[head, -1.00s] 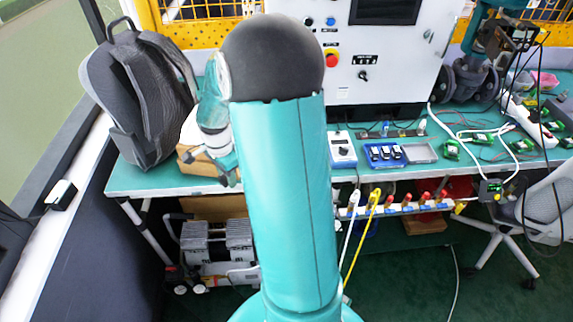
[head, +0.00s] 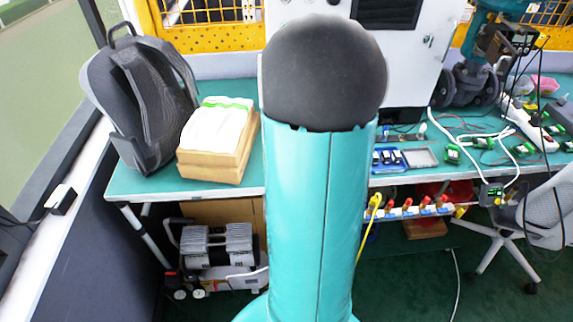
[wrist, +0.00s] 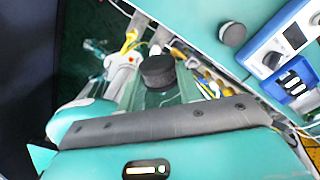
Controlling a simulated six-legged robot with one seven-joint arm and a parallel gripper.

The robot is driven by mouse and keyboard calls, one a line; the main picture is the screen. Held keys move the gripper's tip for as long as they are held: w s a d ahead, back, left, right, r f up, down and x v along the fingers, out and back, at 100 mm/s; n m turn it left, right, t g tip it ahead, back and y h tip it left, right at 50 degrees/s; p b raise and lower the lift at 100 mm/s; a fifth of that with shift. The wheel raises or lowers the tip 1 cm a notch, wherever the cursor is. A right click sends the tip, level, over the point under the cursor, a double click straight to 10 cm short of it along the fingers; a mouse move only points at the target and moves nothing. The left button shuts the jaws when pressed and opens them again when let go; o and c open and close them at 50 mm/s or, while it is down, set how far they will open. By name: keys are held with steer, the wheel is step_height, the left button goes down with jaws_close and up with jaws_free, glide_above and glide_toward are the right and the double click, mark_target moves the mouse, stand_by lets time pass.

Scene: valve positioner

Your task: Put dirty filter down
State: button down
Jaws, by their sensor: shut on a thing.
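My gripper (wrist: 160,95) shows at the bottom middle of the wrist view, behind a grey bar and my teal wrist. It is shut on a small dark grey cylinder (wrist: 157,70), which I take to be the dirty filter. The fingers are partly hidden and hard to make out. The filter shows in front of the floor and hoses, beside the edge of the teal bench (wrist: 195,25). In the head view my own arm fills the middle and hides the gripper and the filter.
A dark round knob-like piece (wrist: 232,34) is on the bench. A blue-and-white device (wrist: 275,50) lies to its right. In the head view, a cardboard box with white contents (head: 216,150) stands by a grey backpack (head: 140,100). Small blue trays (head: 388,158) lie right of my arm.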

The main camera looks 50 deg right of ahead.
steer(key=w+d+f, duration=0.1)
steer(key=d+f, duration=0.1)
steer(key=w+d+f, duration=0.2)
steer(key=f, duration=0.1)
steer(key=w+d+f, duration=0.2)
steer(key=d, duration=0.1)
steer(key=shift+w+f, duration=0.1)
steer(key=shift+f, duration=0.1)
steer(key=shift+w+d+f, duration=0.1)
steer(key=shift+f, duration=1.55)
steer(key=shift+f, duration=0.15)
steer(key=c, duration=0.9)
jaws_free()
steer(key=shift+c, duration=0.2)
step_height(320, 180, up, 12)
